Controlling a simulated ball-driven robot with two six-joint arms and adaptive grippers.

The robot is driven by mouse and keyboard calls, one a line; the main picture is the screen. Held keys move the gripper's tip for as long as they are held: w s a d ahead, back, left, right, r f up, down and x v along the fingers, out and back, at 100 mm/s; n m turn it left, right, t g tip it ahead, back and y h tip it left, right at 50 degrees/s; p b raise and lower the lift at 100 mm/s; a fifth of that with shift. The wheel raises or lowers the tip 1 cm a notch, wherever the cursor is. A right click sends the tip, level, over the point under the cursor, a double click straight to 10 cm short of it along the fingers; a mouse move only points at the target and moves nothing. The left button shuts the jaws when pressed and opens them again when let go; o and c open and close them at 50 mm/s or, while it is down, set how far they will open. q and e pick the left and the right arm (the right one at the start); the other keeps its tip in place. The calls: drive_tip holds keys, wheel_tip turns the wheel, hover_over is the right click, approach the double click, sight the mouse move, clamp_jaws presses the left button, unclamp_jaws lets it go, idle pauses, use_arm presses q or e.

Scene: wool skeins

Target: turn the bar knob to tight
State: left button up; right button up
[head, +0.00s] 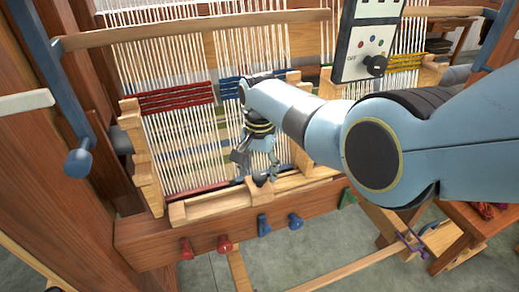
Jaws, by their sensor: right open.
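My right gripper (256,168) is open and points down over the front of the small wooden loom frame. A small dark rounded part (262,180) shows just below its fingers on the front rail; it may be the bar knob, but the gripper covers part of it. I cannot tell whether the fingers touch it or stand around it. No "tight" mark is readable. A black knob (375,65) also sits on the upright control panel (352,42), near the letters "OFF". My left gripper is not in view.
White warp threads (180,150) with red, blue and yellow bands fill the loom behind the gripper. Several red, blue and green pegs (264,227) line the front beam (140,238). A blue crank handle (80,160) stands at left. My right arm hides the loom's right part.

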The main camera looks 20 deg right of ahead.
sight(260, 175)
wheel_tip(260, 175, up, 11)
idle(0.3)
drive_tip(key=shift+s+f, duration=0.1)
drive_tip(key=shift+f, duration=0.1)
drive_tip(key=s+d+f+g+b, duration=0.2)
drive_tip(key=s+f+b, duration=0.2)
drive_tip(key=s+f, duration=0.75)
drive_tip(key=s+d+f+n+g+b, duration=0.1)
drive_tip(key=s+d+f+b, duration=0.4)
drive_tip(key=f, duration=1)
drive_tip(key=s+f+g+b, duration=0.2)
drive_tip(key=s+f+b, duration=0.2)
drive_tip(key=s+f, duration=0.9)
drive_tip(key=s+d+f+n+t+h+b, duration=0.1)
drive_tip(key=s+d+f+n+b, duration=0.3)
drive_tip(key=s+f, duration=0.85)
drive_tip(key=s+d+f+n+t+b, duration=0.2)
drive_tip(key=s+d+f+b, duration=0.25)
drive_tip(key=s+f, duration=0.85)
drive_tip(key=w+r+n+t, duration=0.1)
drive_tip(key=a+r+n+t, duration=0.1)
drive_tip(key=shift+w+r+t, duration=0.3)
drive_tip(key=shift+w+t, duration=0.05)
drive_tip(key=shift+t, duration=0.05)
